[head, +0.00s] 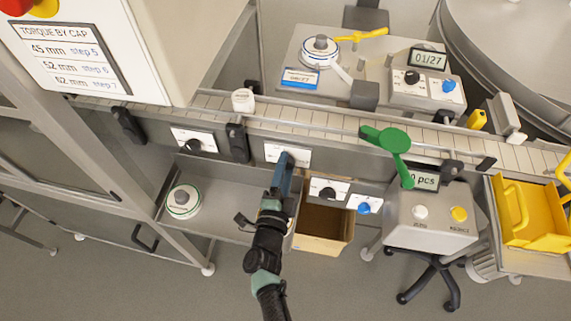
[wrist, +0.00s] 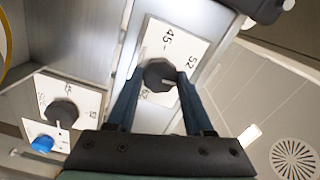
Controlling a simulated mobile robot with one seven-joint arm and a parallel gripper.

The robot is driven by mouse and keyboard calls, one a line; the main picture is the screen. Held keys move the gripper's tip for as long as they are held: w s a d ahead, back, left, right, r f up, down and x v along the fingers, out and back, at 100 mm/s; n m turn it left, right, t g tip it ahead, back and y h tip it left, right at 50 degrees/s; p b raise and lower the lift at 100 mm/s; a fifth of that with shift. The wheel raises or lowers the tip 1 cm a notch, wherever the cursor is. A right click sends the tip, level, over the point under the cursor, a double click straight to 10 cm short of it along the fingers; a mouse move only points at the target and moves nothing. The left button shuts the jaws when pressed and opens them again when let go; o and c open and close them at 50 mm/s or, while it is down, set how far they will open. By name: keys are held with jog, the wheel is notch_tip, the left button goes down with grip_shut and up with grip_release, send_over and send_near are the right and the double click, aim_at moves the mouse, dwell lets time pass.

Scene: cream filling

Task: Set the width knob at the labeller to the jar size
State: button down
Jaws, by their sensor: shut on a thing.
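The gripped dark knob (wrist: 159,74) sits on a white plate (wrist: 178,45) marked 45, 52 and 62 in the wrist view. A small pale mark shows on the knob's lower right side; I cannot tell which number it indicates. My gripper (wrist: 158,82) has one blue finger on each side of the knob and is shut on it. In the head view my gripper (head: 287,163) reaches the same white plate (head: 301,155) on the conveyor's front side, and hides the knob there.
Another dark knob (head: 328,193) and a blue button (head: 364,208) lie just right of my gripper. A cardboard box (head: 322,243) stands below. A white round item with a green ring (head: 183,201) lies on the steel tray (head: 222,222) at left. A torque sign (head: 65,55) hangs upper left.

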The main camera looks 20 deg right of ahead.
jog(key=shift+n+p, duration=0.35)
jog(key=shift+n, duration=0.75)
jog(key=shift+c, duration=1.5)
grip_release()
jog(key=p+v, duration=0.1)
jog(key=v, duration=1.2)
jog(key=shift+a, duration=0.1)
